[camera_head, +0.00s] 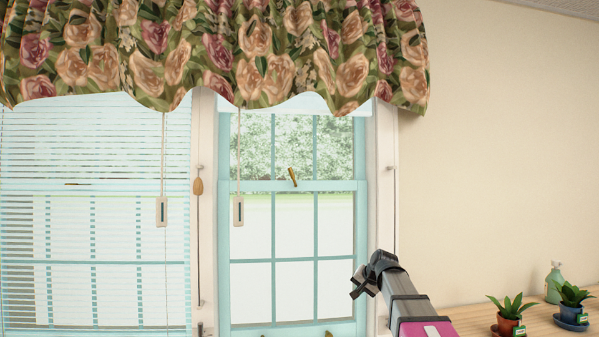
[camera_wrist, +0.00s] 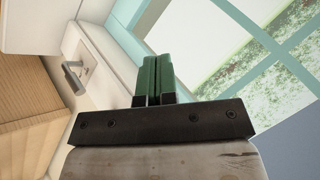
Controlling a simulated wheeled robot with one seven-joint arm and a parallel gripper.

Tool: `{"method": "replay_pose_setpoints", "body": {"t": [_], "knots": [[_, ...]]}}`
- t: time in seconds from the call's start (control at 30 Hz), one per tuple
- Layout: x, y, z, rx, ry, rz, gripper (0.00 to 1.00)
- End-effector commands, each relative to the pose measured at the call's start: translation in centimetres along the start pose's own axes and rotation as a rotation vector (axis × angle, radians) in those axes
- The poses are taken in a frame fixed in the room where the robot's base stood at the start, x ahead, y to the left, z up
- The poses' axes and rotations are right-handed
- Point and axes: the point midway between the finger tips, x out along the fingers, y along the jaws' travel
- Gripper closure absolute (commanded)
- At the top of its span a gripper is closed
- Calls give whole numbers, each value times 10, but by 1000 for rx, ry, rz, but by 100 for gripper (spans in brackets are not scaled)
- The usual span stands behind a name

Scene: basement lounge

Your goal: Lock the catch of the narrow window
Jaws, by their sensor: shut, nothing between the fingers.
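The narrow window (camera_head: 287,250) has a light blue frame, with panes above and below a middle rail. Its brass catch (camera_head: 293,177) stands on the middle rail, with its lever tilted up and slightly left. My gripper (camera_head: 357,283) is below and to the right of the catch, clearly apart from it, in front of the window's lower right side. In the wrist view its green fingers (camera_wrist: 155,76) are pressed together with nothing between them. Part of the window frame (camera_wrist: 270,42) shows there on the right. The catch is not visible in the wrist view.
A wide window with blinds (camera_head: 95,225) is on the left. Two cords with white pulls (camera_head: 162,211) (camera_head: 238,211) hang down, one beside the narrow window's left edge. A floral valance (camera_head: 215,50) hangs above. Potted plants (camera_head: 511,312) stand on wood at lower right.

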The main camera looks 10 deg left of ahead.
Motion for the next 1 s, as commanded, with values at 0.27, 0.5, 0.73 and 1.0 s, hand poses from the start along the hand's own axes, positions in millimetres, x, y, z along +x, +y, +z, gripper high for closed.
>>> {"method": "replay_pose_setpoints", "body": {"t": [0.27, 0.5, 0.73, 1.0], "knots": [[-52, -87, -46, 51, 61, -144, 100], [-106, -159, -76, 95, 96, -272, 100], [-167, -227, -98, 134, 118, -399, 100], [-243, -299, -114, 173, 128, -541, 100]]}}
